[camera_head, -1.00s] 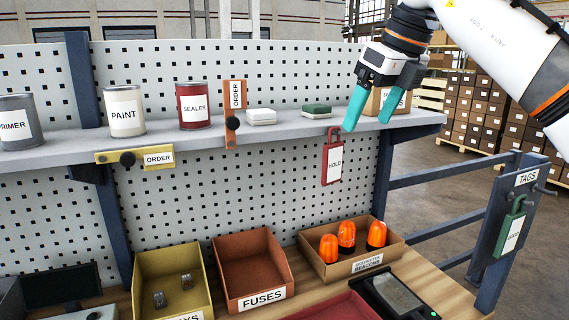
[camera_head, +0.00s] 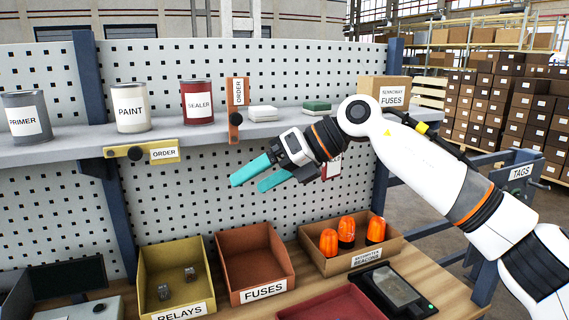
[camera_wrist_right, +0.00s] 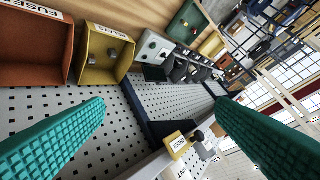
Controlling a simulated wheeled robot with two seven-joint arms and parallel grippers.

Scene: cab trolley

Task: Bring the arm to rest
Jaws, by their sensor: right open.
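My right gripper (camera_head: 254,179) has teal fingers that point left, in front of the pegboard below the shelf. Its fingers are apart and nothing is between them. In the right wrist view the two teal fingers (camera_wrist_right: 165,125) stand wide apart, with the pegboard beyond. My right arm (camera_head: 430,175) reaches in from the lower right and covers most of the red hold tag (camera_head: 331,166). My left gripper is not in either view.
The shelf (camera_head: 290,130) carries cans, small boxes and a fuses carton (camera_head: 394,95). Below stand the yellow relays bin (camera_head: 150,290), the orange fuses bin (camera_head: 283,270) and a beacons box (camera_head: 390,245) with orange beacons. A dark-screened device (camera_head: 398,290) lies at the bench's right.

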